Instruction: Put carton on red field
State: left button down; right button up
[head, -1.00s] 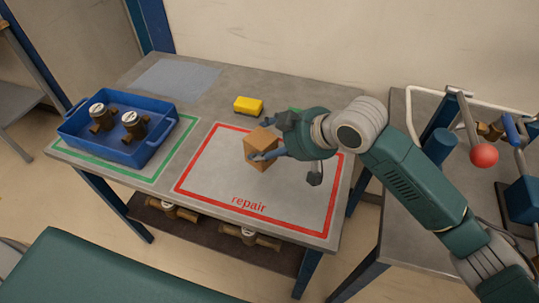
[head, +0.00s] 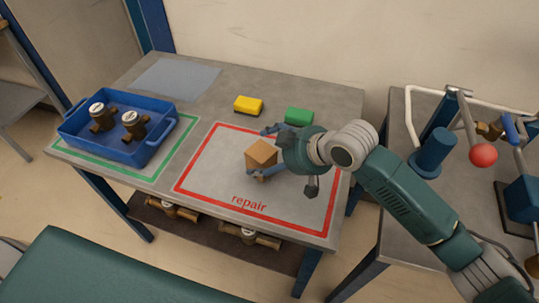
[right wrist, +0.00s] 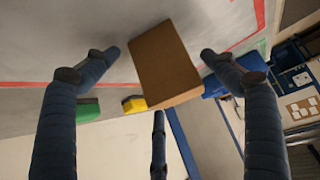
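The brown carton (head: 261,154) stands within the red-outlined field (head: 215,183) marked "repair", near the middle of its area; its lower part is partly hidden by a finger. My right gripper (head: 259,152) reaches in from the right with one finger on each side of the carton. In the right wrist view the carton (right wrist: 165,65) lies between the two spread fingers, with visible gaps on both sides. The right gripper is open. My left gripper is not in view.
A blue crate (head: 152,150) with brass meters stands on the green-outlined field at left. A yellow sponge (head: 249,105) and a green sponge (head: 299,116) lie behind the red field.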

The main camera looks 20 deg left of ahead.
jog(key=shift+d+r, duration=0.1)
jog(key=shift+r, duration=0.15)
jog(key=v, duration=1.1)
jog(key=shift+s+d+r, duration=0.2)
jog(key=shift+d+r, duration=0.05)
